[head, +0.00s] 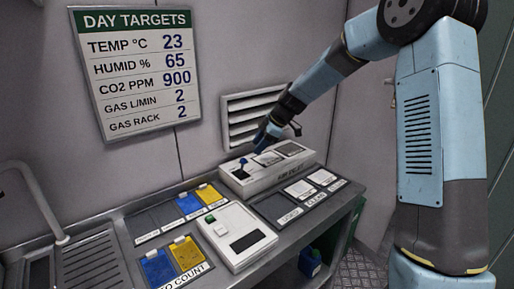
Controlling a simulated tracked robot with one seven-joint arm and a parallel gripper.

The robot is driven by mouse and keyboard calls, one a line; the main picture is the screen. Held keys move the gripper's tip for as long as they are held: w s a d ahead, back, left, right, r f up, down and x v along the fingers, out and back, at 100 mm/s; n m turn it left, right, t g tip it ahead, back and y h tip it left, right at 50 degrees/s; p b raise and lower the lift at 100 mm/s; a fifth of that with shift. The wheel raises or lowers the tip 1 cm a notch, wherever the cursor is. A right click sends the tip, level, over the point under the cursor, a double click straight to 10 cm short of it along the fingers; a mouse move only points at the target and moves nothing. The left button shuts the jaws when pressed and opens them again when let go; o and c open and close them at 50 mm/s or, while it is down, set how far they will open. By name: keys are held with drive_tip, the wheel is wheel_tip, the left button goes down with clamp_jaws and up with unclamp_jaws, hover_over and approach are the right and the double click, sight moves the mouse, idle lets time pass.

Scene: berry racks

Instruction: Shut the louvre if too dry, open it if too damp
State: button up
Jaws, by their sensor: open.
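The louvre (240,120) is a pale slatted vent on the back wall, partly hidden by my arm. I cannot tell how far its slats are open. Below it, a white control box (250,183) stands at the back of the bench. A small lever with a dark blue knob (243,162) stands on its left part. Its panels and front label are too small to read. My gripper (262,143) is open, just above the box and to the right of the lever, apart from it. The DAY TARGETS board (138,70) reads humidity 65 % and temperature 23.
A second white box (222,232) with a green button and dark display sits mid-bench. Blue cards (158,268) and yellow cards (187,252) lie in trays on the left. Labelled trays (280,207) are at right. A sink drainer (88,262) and pipe are far left.

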drive_tip(key=shift+s+d+r, duration=0.15)
drive_tip(key=shift+d+r, duration=0.05)
drive_tip(key=c, duration=0.3)
drive_tip(key=s+d+r+m, duration=0.1)
drive_tip(key=s, duration=0.1)
drive_tip(key=s+d+r+m+h, duration=0.1)
drive_tip(key=s+r, duration=0.1)
drive_tip(key=s+d+r+m, duration=0.1)
drive_tip(key=r, duration=0.1)
drive_tip(key=shift+s+d+r+t+h, duration=0.1)
drive_tip(key=shift+s+d+t+h, duration=0.2)
drive_tip(key=shift+s+d, duration=0.1)
clamp_jaws()
drive_tip(key=s+d+r+m+t+h, duration=0.1)
drive_tip(key=s+d+r+m, duration=0.2)
drive_tip(key=s, duration=0.8)
drive_tip(key=s+d+r+m+t+h, duration=0.1)
drive_tip(key=s+d+r+m+h, duration=0.1)
drive_tip(key=s+d+m, duration=0.6)
drive_tip(key=s+d+r+m+t+h, duration=0.1)
drive_tip(key=s+d+r+m, duration=0.3)
drive_tip(key=s, duration=1)
drive_tip(key=d+m, duration=0.1)
drive_tip(key=d, duration=0.2)
drive_tip(key=shift+s+m+h, duration=0.3)
drive_tip(key=shift+s+h, duration=0.05)
drive_tip(key=shift+h, duration=0.05)
drive_tip(key=shift+r, duration=0.1)
